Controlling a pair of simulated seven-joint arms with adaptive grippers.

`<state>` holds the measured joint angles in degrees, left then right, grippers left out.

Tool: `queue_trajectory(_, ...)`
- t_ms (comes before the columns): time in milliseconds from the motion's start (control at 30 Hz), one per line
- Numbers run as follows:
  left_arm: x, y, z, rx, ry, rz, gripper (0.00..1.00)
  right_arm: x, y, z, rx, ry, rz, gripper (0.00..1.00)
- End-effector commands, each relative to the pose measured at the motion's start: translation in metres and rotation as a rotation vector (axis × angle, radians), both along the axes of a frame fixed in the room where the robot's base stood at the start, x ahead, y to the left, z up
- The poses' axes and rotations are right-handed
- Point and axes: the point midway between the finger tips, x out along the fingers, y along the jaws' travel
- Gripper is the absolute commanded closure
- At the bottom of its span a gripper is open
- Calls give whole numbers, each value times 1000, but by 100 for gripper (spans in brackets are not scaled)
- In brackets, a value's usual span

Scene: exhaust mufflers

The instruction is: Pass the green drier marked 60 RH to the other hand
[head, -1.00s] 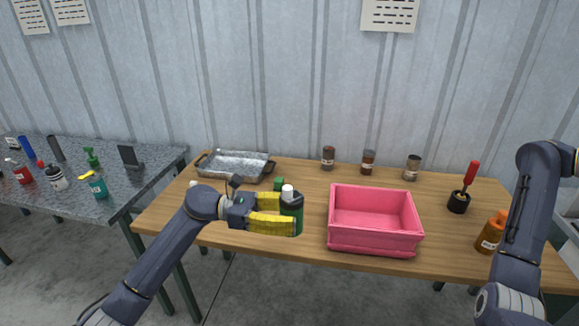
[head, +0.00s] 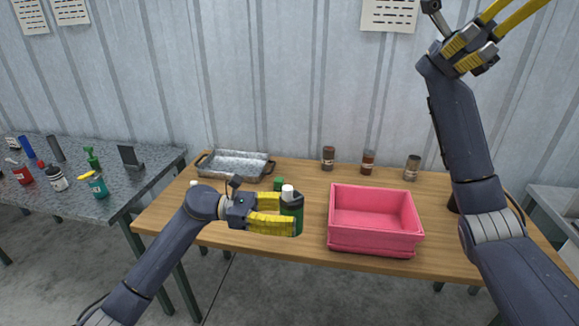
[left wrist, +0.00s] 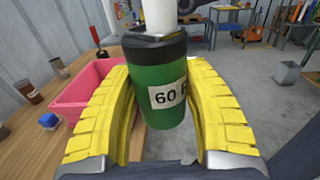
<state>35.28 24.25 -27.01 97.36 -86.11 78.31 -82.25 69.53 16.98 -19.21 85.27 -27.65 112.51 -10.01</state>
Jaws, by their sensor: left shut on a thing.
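The green drier (head: 298,214) has a dark top band and a white upper end. In the left wrist view, the drier (left wrist: 160,80) bears a white label reading "60 R", the rest cut off by its curve. My left gripper (head: 285,214) is shut on the drier, its yellow fingers on either side, holding it roughly upright near the table's front. My right gripper (head: 510,14) is raised at the top right, well away from the drier. Its yellow fingers are spread apart and empty, with the tips at the picture's edge.
A pink crate (head: 375,243) stands on the wooden table right of the drier. A metal tray (head: 235,164) lies at the back left. Several small jars (head: 368,162) line the back edge. A grey side table (head: 120,190) at left holds several bottles.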

Motion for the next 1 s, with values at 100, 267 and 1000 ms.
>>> queue_trajectory(100, 0, 0, 0, 0, 0, 0, 84, -9, 59, -4, -203, -60, -23, 23)
queue_trajectory(267, 0, 0, 0, 0, 0, 0, 84, -19, 135, -25, -498, -147, -74, 23)
queue_trajectory(1000, 0, 0, 0, 0, 0, 0, 84, 51, 300, -258, -1926, -592, -845, 23)
